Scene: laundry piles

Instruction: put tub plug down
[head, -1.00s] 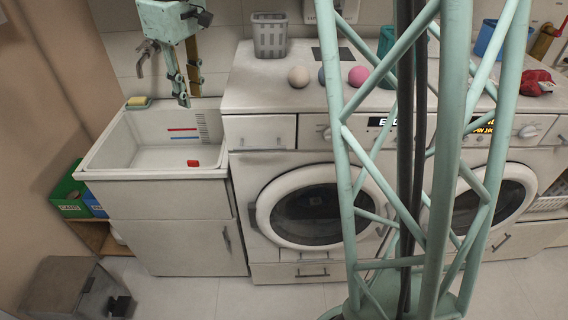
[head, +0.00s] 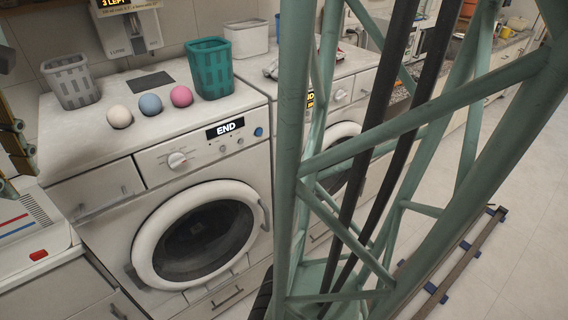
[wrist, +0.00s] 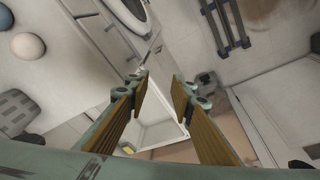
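My gripper (wrist: 160,82) is open in the wrist view, with a clear gap between its two tan-padded fingers and nothing visible in it. The white laundry tub (wrist: 157,133) shows beyond and between the fingers. In the head view, only a corner of the tub (head: 22,262) shows at the lower left. A small red block (head: 38,254) lies on its front rim; I cannot tell whether it is the tub plug. No other plug can be made out. Part of my gripper shows at the head view's left edge.
A washing machine (head: 150,165) stands right of the tub. On its top are a grey basket (head: 72,82), white (head: 119,117), blue (head: 150,105) and pink (head: 181,96) balls, and a teal basket (head: 210,68). Floor at right is mostly clear, with a rail (head: 465,262).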

